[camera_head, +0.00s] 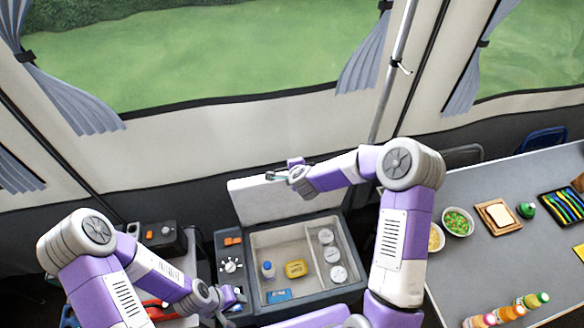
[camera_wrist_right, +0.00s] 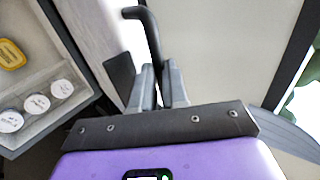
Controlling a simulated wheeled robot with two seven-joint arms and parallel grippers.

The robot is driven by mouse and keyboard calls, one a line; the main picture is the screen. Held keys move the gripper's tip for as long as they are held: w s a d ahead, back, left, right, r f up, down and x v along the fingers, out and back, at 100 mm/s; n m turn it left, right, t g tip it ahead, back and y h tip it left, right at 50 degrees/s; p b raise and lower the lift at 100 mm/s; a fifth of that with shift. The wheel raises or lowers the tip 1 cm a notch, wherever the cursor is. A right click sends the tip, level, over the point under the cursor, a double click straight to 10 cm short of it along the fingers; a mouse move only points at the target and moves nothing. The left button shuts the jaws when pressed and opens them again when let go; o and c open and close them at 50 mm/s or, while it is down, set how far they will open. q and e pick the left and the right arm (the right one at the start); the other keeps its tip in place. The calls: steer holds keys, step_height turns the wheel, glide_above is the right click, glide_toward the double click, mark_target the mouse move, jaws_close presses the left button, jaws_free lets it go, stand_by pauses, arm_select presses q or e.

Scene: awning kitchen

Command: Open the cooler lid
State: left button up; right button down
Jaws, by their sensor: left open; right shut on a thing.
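The cooler (camera_head: 347,264) is a grey box with its white lid (camera_head: 262,203) raised upright at the back. Its inside is in view. My right gripper (camera_head: 290,174) is at the top edge of the lid. In the right wrist view my right gripper (camera_wrist_right: 160,88) has its fingers closed around a black bent handle (camera_wrist_right: 149,28) beside the lid. My left gripper (camera_head: 236,297) is open and empty near the cooler's front left corner.
A grey table (camera_head: 475,262) on the right bears bowls (camera_head: 457,222), a bread board (camera_head: 497,216) and bottles (camera_head: 509,313). A control panel with a knob (camera_head: 231,265) is on the cooler's left. A tent wall stands close behind the lid.

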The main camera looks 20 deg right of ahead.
steer(key=c, duration=1.2)
jaws_free()
steer(key=shift+o, duration=0.2)
steer(key=b+v, duration=0.1)
steer(key=v, duration=0.6)
steer(key=shift+s+r, duration=0.25)
steer(key=shift+f, duration=0.1)
